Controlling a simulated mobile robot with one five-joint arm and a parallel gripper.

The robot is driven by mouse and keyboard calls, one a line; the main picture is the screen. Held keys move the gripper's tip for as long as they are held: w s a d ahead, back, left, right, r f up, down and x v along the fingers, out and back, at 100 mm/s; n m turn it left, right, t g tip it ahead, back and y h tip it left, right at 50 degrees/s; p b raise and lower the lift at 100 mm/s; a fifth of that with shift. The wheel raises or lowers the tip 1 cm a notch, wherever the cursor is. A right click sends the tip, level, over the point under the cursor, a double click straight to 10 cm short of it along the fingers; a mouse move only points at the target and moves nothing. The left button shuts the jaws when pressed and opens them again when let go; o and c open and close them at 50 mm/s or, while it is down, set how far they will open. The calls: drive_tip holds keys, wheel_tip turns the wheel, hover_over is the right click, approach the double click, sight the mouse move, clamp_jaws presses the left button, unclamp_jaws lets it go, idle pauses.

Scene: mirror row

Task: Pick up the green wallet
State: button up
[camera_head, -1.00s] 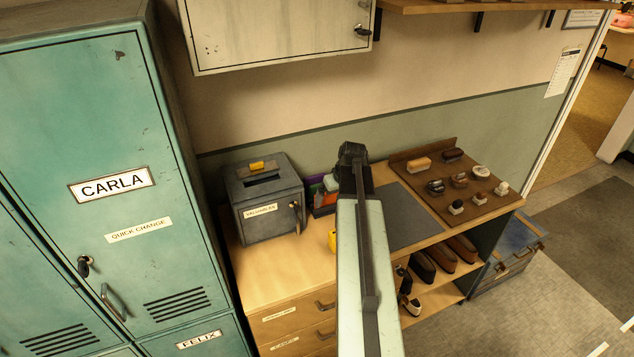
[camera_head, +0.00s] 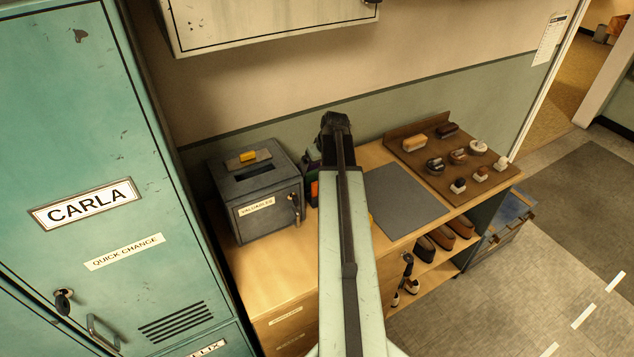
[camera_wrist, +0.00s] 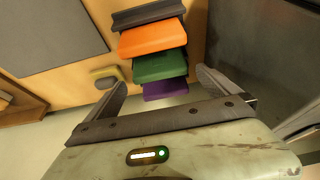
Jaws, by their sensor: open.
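In the wrist view the green wallet (camera_wrist: 160,66) stands in a row of wallets, between an orange wallet (camera_wrist: 152,37) and a purple wallet (camera_wrist: 166,89). A dark grey piece (camera_wrist: 148,13) is at the far end of the row. My gripper (camera_wrist: 162,82) is open. Its two fingers lie on either side of the row's near end, by the purple and green wallets, with nothing held. I cannot tell whether they touch. In the head view my arm hides the gripper and most of the wallets; a sliver of the orange wallet (camera_head: 314,191) shows.
The grey valuables box (camera_head: 256,190) stands close beside the wallets. A grey mat (camera_head: 402,203) and a brown board (camera_head: 440,165) with brushes and tins lie to the right. A small yellow-and-grey block (camera_wrist: 106,77) is near the left finger. Teal lockers (camera_head: 90,150) stand left.

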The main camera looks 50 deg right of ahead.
sight(317, 170)
drive_tip(key=b+x, duration=0.5)
drive_tip(key=shift+d+f, duration=0.1)
drive_tip(key=shift+f, duration=0.1)
drive_tip(key=shift+r, duration=0.2)
drive_tip(key=c, duration=1.2)
drive_tip(key=shift+c, duration=0.2)
drive_tip(key=shift+r+p, duration=0.15)
drive_tip(key=shift+p, duration=0.2)
wheel_tip(317, 170, up, 10)
drive_tip(key=p, duration=1)
drive_tip(key=shift+s, duration=0.1)
